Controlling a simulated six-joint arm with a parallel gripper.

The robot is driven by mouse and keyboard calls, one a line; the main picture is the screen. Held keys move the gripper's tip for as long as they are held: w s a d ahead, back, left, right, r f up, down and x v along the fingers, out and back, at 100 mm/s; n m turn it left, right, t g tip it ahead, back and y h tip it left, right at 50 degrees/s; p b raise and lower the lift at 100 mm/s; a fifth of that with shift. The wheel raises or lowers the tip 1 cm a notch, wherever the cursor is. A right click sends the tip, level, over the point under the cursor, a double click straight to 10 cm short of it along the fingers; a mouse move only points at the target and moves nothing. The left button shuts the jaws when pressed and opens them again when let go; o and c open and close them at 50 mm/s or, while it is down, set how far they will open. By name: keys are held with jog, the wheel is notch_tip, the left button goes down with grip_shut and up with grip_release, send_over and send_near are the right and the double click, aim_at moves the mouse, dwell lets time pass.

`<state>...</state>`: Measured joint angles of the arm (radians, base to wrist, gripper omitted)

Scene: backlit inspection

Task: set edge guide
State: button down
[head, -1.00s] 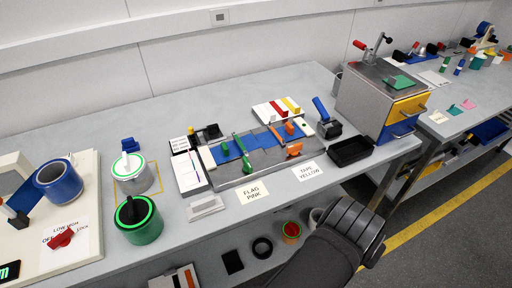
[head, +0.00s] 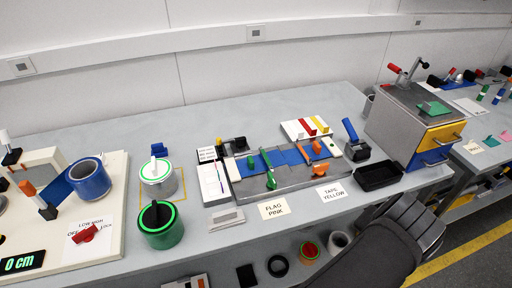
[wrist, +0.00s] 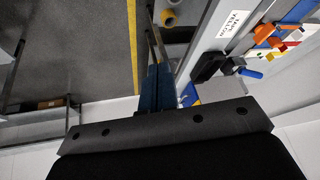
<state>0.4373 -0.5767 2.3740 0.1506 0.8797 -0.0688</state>
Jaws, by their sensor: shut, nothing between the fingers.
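A grey fixture (head: 292,180) with a blue strip (head: 290,157) across it lies mid-bench in the head view. A green bar with a knob (head: 267,158) and an orange piece (head: 319,166) sit on it; I cannot tell which is the edge guide. At the left, a pale board (head: 105,238) carries a blue tape roll (head: 90,180), a red knob (head: 86,234) and a display (head: 22,263) reading 0 cm. In the wrist view my gripper (wrist: 155,82) is shut and empty, away from the fixture. In the head view my dark arm is at lower right; its fingertips are hidden.
Cards reading FLAG PINK (head: 272,208) and TAPE YELLOW (head: 330,192) lie at the bench's front. A black tray (head: 378,176) and a drawer cabinet (head: 400,120) stand right. Two cans, white (head: 158,179) and green (head: 161,228), stand left.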

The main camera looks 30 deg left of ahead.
jog(key=w+d+r+t+y, duration=0.1)
jog(key=w+r, duration=0.2)
jog(key=w, duration=0.4)
jog(key=w+r+t+y, duration=0.1)
jog(key=w+r+y, duration=0.1)
jog(key=w+r, duration=0.35)
jog(key=n+g+y, duration=0.5)
jog(key=n+g, duration=0.2)
jog(key=n, duration=2.4)
send_near(238, 147)
jog(key=s+f, duration=0.2)
jog(key=f, duration=0.1)
jog(key=shift+s+d+f, duration=0.35)
jog(key=shift+s+d, duration=0.05)
jog(key=shift+w+a+f, duration=0.15)
jog(key=shift+w+a, duration=0.7)
jog(key=shift+a, duration=0.1)
jog(key=shift+w+a, duration=0.6)
